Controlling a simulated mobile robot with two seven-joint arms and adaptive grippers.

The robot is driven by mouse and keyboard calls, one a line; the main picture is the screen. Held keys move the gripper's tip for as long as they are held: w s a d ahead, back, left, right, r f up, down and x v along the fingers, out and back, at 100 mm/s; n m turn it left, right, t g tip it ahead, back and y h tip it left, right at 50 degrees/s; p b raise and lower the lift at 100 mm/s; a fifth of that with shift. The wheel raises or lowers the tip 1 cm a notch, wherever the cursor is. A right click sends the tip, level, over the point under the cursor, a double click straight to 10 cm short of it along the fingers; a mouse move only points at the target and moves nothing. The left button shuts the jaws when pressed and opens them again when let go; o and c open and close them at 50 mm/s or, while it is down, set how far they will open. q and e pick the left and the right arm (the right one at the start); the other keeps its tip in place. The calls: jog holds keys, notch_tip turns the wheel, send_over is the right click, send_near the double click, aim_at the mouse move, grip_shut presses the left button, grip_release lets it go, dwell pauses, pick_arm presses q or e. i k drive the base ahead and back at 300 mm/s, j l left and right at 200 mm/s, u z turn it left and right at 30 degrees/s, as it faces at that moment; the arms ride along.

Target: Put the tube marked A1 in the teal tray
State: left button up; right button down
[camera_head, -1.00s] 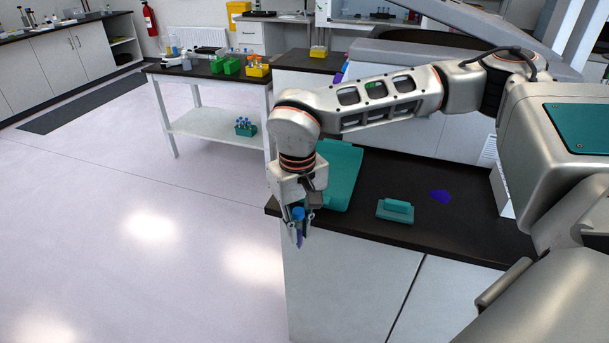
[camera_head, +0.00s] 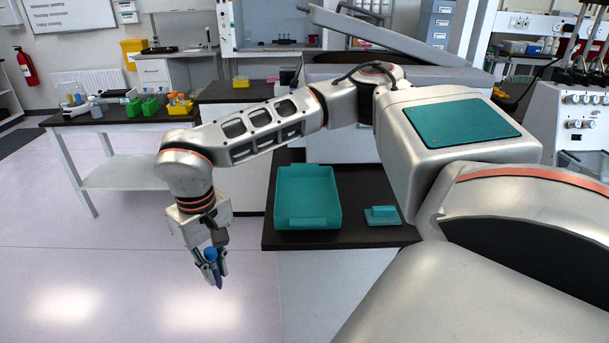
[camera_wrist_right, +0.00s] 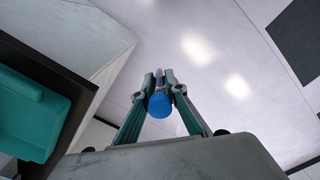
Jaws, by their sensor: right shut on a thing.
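My right gripper (camera_head: 213,268) is shut on a tube with a blue cap (camera_head: 211,254) and a purple-blue body. It holds the tube above the floor, left of the dark bench. In the right wrist view the blue cap (camera_wrist_right: 160,104) sits between the two fingers; no marking on the tube can be read. The teal tray (camera_head: 308,190) lies on the dark bench, right of the gripper and apart from it. It looks empty. Part of the tray also shows at the left of the right wrist view (camera_wrist_right: 28,115). My left gripper is not in view.
A small teal block on a flat base (camera_head: 382,214) lies right of the tray on the dark bench (camera_head: 350,236). A side table (camera_head: 120,116) at the back left carries green racks (camera_head: 142,107) and an orange rack (camera_head: 179,104). The floor around my gripper is clear.

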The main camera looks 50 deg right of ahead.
aim_at(321, 207)
jog(key=i+j+z, duration=0.2)
jog(key=z, duration=0.8)
